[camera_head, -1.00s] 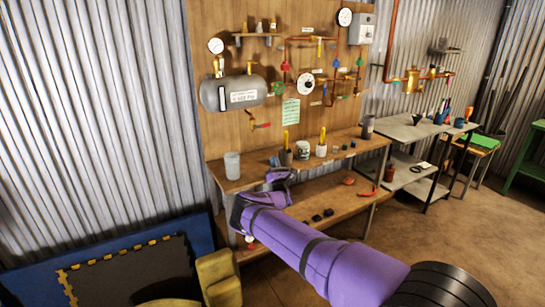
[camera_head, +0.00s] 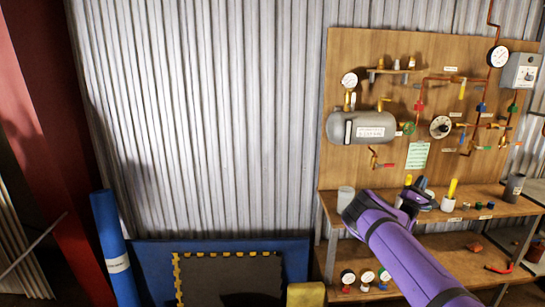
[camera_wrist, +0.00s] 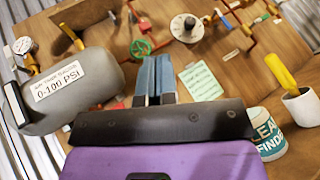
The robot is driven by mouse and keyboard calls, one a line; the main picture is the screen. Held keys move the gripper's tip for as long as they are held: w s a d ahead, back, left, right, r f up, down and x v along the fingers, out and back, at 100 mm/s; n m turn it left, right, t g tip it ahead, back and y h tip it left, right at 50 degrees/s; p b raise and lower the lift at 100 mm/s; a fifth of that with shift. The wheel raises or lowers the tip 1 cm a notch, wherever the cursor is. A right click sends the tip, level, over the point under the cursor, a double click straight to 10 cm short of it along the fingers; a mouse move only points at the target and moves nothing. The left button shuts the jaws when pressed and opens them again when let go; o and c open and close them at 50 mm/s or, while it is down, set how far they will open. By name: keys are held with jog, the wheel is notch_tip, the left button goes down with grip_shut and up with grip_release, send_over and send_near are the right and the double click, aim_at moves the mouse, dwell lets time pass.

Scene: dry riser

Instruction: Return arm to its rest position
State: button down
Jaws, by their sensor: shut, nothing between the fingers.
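My arm, in a purple sleeve, reaches in from the lower right of the head view toward the workbench. My gripper (camera_wrist: 153,78) shows in the wrist view as two blue-grey fingers pressed together, with nothing between them. In the head view my gripper (camera_head: 420,184) is small and partly hidden behind my wrist, over the bench's upper shelf. The wrist view faces the wooden panel, with the grey tank (camera_wrist: 75,88) at left and a green handwheel (camera_wrist: 141,48) just beyond the fingertips. I cannot tell how far the fingers are from the panel.
Gauges (camera_head: 366,277) sit on the lower shelf. A blue roll (camera_head: 113,250) leans at left. Bare corrugated wall (camera_head: 200,120) fills the middle.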

jog(key=s+d+r+m+g+h, duration=0.2)
jog(key=s+d+r+m+g, duration=0.25)
jog(key=r+m+g, duration=0.35)
jog(key=s+d+r+m+g+h, duration=0.1)
jog(key=s+d+r+m+g, duration=0.25)
jog(key=s+m+g, duration=0.55)
jog(key=s+a+r+m+g+y, duration=0.1)
jog(key=s+r+g+y, duration=0.2)
jog(key=s+y, duration=0.15)
jog(key=s+r+m+g+y, duration=0.2)
jog(key=s+g+y, duration=0.1)
jog(key=s+g, duration=0.15)
jog(key=s+a+r+t+y, duration=0.2)
jog(key=s+a+y, duration=0.3)
jog(key=s+a, duration=0.7)
jog(key=s+a+r+n+t+y, duration=0.1)
jog(key=s+a+r+t+y, duration=0.2)
jog(key=s+a, duration=0.8)
jog(key=s+a+r+n+t+y, duration=0.1)
jog(key=s+a+r+t+y, duration=0.2)
jog(key=s+a, duration=0.9)
jog(key=s+t+y, duration=0.1)
jog(key=t+y, duration=0.2)
jog(key=y, duration=0.2)
jog(key=shift+s+a, duration=0.3)
jog(key=shift+s, duration=0.05)
jog(key=shift+a+r, duration=0.1)
